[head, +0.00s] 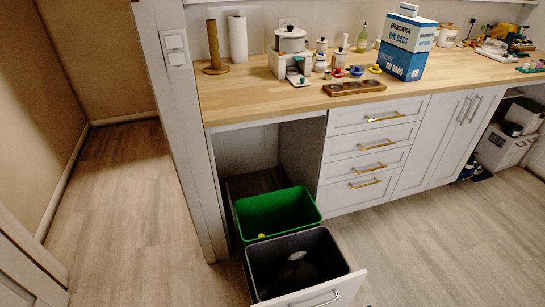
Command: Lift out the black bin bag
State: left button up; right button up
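A pull-out drawer at floor level stands open with two bins in it. The dark grey bin (256,280) is at the front, behind the white drawer front (338,288). Inside it lies a dark, shiny mass (296,272) that looks like the black bin bag; its exact shape is hard to make out in the shadow. The green bin (270,199) stands behind, with a small yellow thing (262,236) in it. Neither of my grippers shows in the head view.
The wooden worktop (240,97) above holds a blue and white bin bags box (404,62), a wooden tray (354,88), a paper roll (238,39) and several small items. White drawers (370,150) stand right of the bins. A white post (180,110) stands left. The floor (420,250) at right is clear.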

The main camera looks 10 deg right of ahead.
aim_at(295, 275)
jog(key=k+j+z, duration=0.1)
jog(key=j+z, duration=0.25)
jog(key=k+j+z, duration=0.15)
jog(key=j+z, duration=0.2)
jog(key=k+j+z, duration=0.2)
jog(key=j+z, duration=0.15)
jog(key=k+j+z, duration=0.2)
jog(key=z, duration=0.15)
jog(key=j, duration=0.1)
